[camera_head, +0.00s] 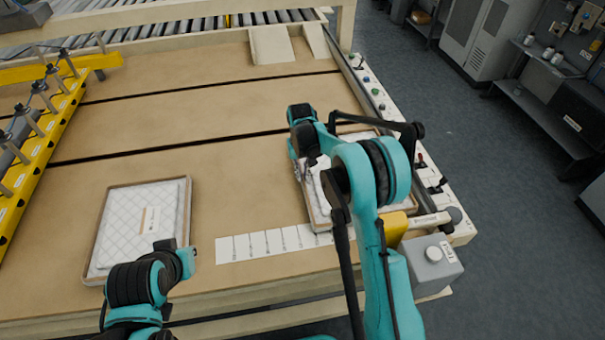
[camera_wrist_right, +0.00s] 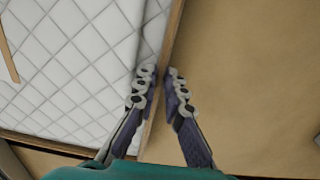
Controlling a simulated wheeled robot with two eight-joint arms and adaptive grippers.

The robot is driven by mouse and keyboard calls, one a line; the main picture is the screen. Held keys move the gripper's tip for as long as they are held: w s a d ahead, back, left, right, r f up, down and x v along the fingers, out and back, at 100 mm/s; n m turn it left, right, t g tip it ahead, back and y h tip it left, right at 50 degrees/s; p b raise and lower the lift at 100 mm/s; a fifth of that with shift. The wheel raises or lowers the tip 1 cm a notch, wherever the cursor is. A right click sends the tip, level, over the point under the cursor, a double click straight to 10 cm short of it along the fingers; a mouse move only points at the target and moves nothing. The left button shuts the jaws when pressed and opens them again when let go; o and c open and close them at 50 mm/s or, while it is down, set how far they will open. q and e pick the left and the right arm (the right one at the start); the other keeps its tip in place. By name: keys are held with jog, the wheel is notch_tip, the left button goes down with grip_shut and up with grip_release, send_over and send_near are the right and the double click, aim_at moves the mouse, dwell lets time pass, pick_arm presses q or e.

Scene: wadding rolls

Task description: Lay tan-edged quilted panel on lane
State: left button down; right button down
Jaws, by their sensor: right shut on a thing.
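Two white quilted panels with tan edges lie on the tan table (camera_head: 190,110). One panel (camera_head: 160,195) lies at the left, with a small label on it. The other panel (camera_head: 318,210) is at the right, partly hidden behind my right arm. My right gripper (camera_head: 301,172) is at this panel's left edge. In the right wrist view my right gripper (camera_wrist_right: 160,78) has one finger on each side of the tan edge of the quilted panel (camera_wrist_right: 75,70) and is shut on it. My left arm is at the lower left; its fingers do not show.
Dark slots split the table into lanes. A white strip with several marks (camera_head: 265,245) lies between the panels. A yellow clamp bar (camera_head: 40,150) stands at left. A control rail (camera_head: 378,100) and a grey box (camera_head: 432,262) border the right side. The middle lane is clear.

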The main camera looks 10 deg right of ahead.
jog(key=c, duration=1.6)
grip_release()
jog(key=s+r+t+p, duration=0.1)
jog(key=s+r+p, duration=0.25)
jog(key=r, duration=1.35)
jog(key=s+d+r+t, duration=0.2)
jog(key=s+r, duration=0.3)
jog(key=s, duration=0.5)
jog(key=s+d+f+t, duration=0.1)
jog(key=s+t, duration=0.1)
jog(key=s, duration=0.6)
jog(key=s+f+t, duration=0.2)
jog(key=s, duration=0.7)
jog(key=shift+d+f+b, duration=0.25)
jog(key=shift+d+b, duration=0.1)
jog(key=shift+b, duration=0.05)
